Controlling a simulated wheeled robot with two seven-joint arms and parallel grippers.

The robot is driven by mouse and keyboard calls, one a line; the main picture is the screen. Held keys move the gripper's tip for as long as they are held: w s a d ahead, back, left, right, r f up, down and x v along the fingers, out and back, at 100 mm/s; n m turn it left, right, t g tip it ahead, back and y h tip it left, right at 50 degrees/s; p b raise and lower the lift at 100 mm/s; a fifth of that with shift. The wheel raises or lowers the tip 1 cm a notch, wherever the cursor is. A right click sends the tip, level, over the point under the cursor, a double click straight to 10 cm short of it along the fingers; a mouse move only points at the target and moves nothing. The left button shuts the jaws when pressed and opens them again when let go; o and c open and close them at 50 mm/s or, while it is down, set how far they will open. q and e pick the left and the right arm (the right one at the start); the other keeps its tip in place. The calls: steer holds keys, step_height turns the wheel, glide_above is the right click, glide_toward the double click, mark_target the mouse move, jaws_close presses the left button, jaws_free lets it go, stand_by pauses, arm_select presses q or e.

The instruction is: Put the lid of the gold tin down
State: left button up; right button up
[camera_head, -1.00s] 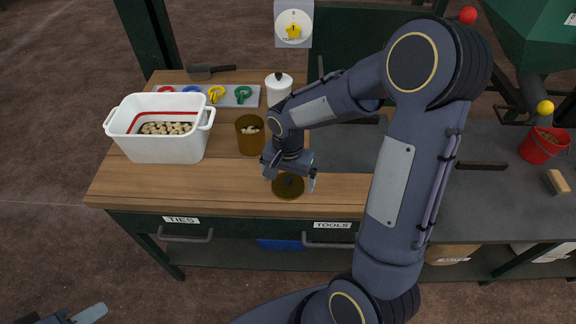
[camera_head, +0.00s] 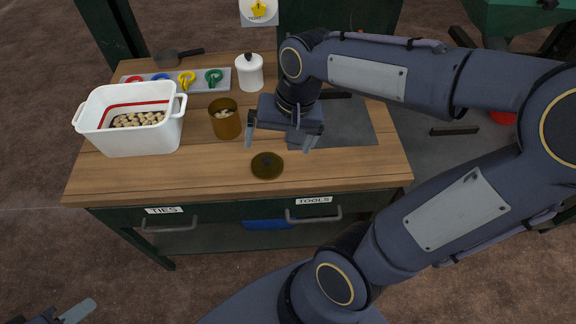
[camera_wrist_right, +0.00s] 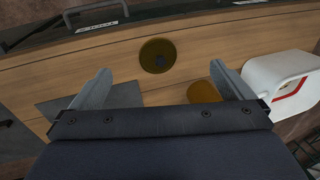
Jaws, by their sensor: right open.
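My right gripper (camera_head: 279,143) is open and empty above the table, just behind and above the lid.
A white tub (camera_head: 130,140) of pale pieces stands at the left. A white lidded jar (camera_head: 249,73) and a tray (camera_head: 219,88) with coloured rings are behind. A grey mat (camera_head: 350,128) lies right. The front table edge (camera_head: 160,200) is clear.

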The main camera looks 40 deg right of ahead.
steer(key=s+a+n+t+y, duration=0.1)
steer(key=s+a+n+t, duration=0.2)
steer(key=s, duration=0.6)
steer(key=shift+s+a+n+t+y, duration=0.3)
steer(key=shift+n+y, duration=0.1)
steer(key=shift+n, duration=0.6)
